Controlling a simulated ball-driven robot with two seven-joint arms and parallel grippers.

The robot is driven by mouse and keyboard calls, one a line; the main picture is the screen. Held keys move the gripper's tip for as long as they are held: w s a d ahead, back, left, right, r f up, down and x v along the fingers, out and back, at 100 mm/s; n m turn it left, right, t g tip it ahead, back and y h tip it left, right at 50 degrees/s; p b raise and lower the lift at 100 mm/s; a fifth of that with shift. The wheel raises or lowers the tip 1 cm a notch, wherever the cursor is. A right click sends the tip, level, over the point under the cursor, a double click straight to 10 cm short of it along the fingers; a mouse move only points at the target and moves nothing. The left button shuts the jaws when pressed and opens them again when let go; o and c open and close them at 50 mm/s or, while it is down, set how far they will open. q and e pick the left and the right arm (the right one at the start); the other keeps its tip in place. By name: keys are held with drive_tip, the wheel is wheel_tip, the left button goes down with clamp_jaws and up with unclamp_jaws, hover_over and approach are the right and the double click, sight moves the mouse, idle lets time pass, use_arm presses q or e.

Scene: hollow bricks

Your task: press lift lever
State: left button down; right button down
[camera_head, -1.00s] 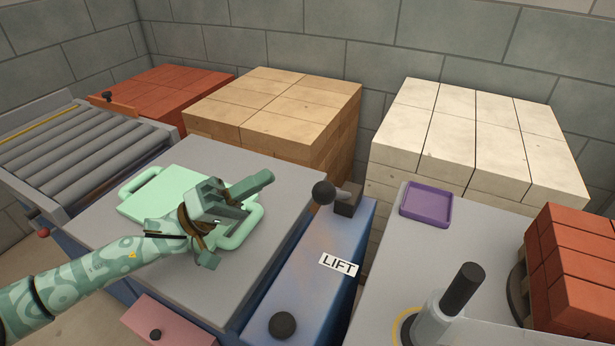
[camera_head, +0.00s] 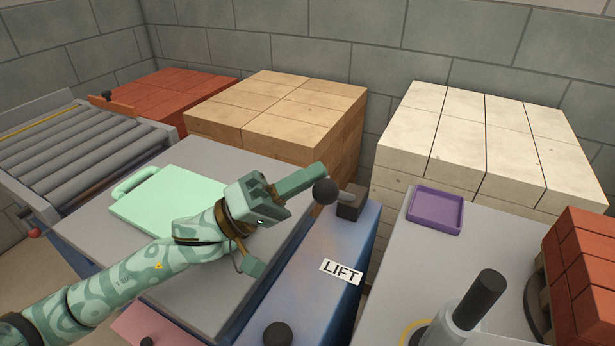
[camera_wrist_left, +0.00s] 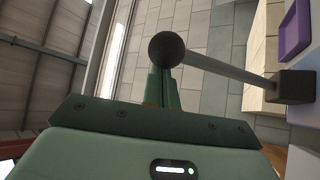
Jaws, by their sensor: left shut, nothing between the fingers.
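The lift lever is a dark ball knob (camera_head: 326,191) on a short rod from a dark block (camera_head: 351,202), on top of the blue box marked LIFT (camera_head: 341,269). My left gripper (camera_head: 318,172) is shut and empty, with its fingertips right at the knob. In the left wrist view the knob (camera_wrist_left: 167,49) overlaps the fingertips (camera_wrist_left: 166,78), and its rod runs right to the block (camera_wrist_left: 291,87). I cannot tell whether they touch. My right gripper is not in view.
A purple tray (camera_head: 436,211) sits on the right grey surface. Tan bricks (camera_head: 290,105), white bricks (camera_head: 480,135) and red bricks (camera_head: 185,90) stand behind. A roller conveyor (camera_head: 70,150) is at left.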

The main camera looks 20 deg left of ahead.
use_arm(q)
drive_tip(key=shift+f, duration=0.1)
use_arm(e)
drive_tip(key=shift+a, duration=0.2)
use_arm(q)
drive_tip(key=s+f+m, duration=0.1)
drive_tip(key=f, duration=0.1)
drive_tip(key=s+f+m+h, duration=0.1)
drive_tip(key=s+f, duration=0.1)
drive_tip(key=shift+a+h, duration=0.1)
drive_tip(key=shift+h, duration=0.2)
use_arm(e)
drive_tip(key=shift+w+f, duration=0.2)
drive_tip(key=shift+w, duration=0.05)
use_arm(q)
drive_tip(key=shift+g, duration=0.3)
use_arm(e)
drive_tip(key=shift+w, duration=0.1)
